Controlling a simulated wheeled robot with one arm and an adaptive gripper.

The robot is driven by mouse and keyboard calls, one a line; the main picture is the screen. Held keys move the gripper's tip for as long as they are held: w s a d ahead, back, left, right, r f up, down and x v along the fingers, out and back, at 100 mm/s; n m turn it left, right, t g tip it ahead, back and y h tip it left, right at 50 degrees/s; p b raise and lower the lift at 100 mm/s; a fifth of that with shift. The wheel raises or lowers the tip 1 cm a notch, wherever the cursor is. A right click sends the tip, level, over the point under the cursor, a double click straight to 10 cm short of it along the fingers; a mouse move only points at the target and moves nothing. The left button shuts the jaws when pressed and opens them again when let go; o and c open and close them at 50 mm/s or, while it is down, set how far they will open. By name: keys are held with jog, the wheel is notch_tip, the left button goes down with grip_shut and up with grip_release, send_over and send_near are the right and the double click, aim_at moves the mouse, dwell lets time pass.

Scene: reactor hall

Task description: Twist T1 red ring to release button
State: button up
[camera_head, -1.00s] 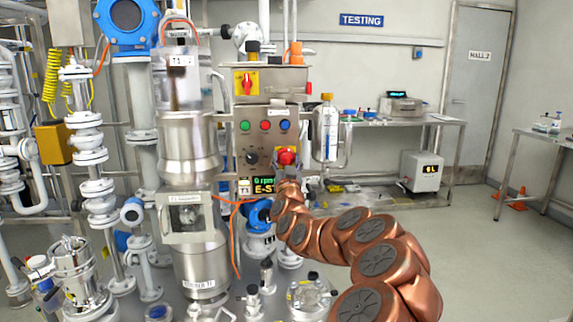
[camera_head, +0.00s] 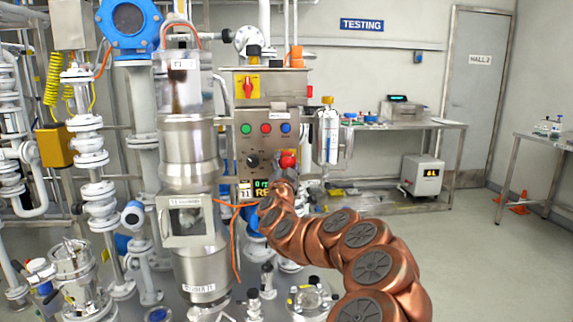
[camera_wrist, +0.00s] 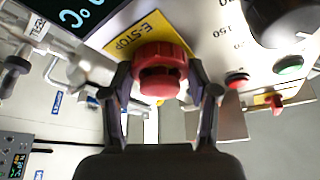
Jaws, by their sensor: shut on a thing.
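The red emergency-stop button with its ridged red ring (camera_wrist: 161,62) sits on the yellow E-STOP plate (camera_wrist: 143,36) in the wrist view. My gripper (camera_wrist: 163,84) is shut on the red ring, one finger on each side. In the head view the red button (camera_head: 287,160) shows at the lower right of the grey control panel (camera_head: 268,140), just above my arm. My gripper is mostly hidden there behind the arm's copper links. The T1 label (camera_head: 246,190) stands beside a small display (camera_head: 262,188) below the panel, partly covered by my arm.
A black dial (camera_head: 252,160) and several coloured buttons (camera_head: 265,128) sit on the same panel. A glass-and-steel reactor vessel (camera_head: 190,150) stands close on the left, with an orange cable (camera_head: 235,240) hanging beside it. Open floor (camera_head: 480,260) lies to the right.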

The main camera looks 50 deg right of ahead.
jog(key=o, duration=1.2)
jog(key=shift+c, duration=0.2)
jog(key=v, duration=1.2)
dwell(0.6)
